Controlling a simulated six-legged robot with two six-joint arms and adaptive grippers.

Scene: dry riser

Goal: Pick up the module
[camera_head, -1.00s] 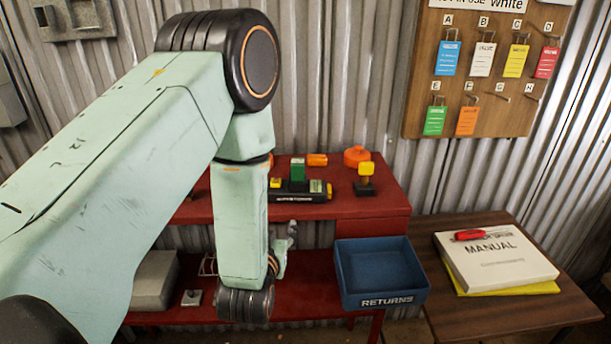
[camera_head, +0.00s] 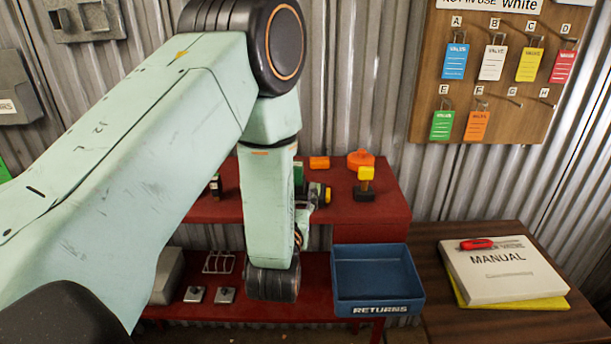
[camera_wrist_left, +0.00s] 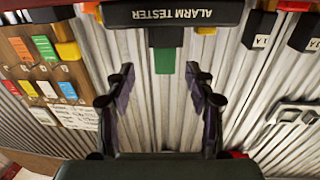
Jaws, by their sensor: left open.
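A green block, which may be the module, stands on the black alarm tester (camera_head: 318,193) on the red bench. In the head view my forearm hides most of the tester and leaves only a strip of the green block (camera_head: 299,173). In the left wrist view the green block (camera_wrist_left: 165,61) projects from the tester (camera_wrist_left: 190,14), and the bench scene appears upside down. My left gripper (camera_wrist_left: 159,82) is open and empty. Its fingers frame the image area just below the green block, apart from it. In the head view the forearm mostly hides this gripper. My right gripper is not in view.
A yellow block on a black base (camera_head: 366,184) and orange parts (camera_head: 360,158) share the bench top (camera_head: 345,213). Black labelled blocks (camera_wrist_left: 258,30) show beside the tester. A blue returns bin (camera_head: 375,308) stands at front right, near a manual (camera_head: 505,268). A tag board hangs behind.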

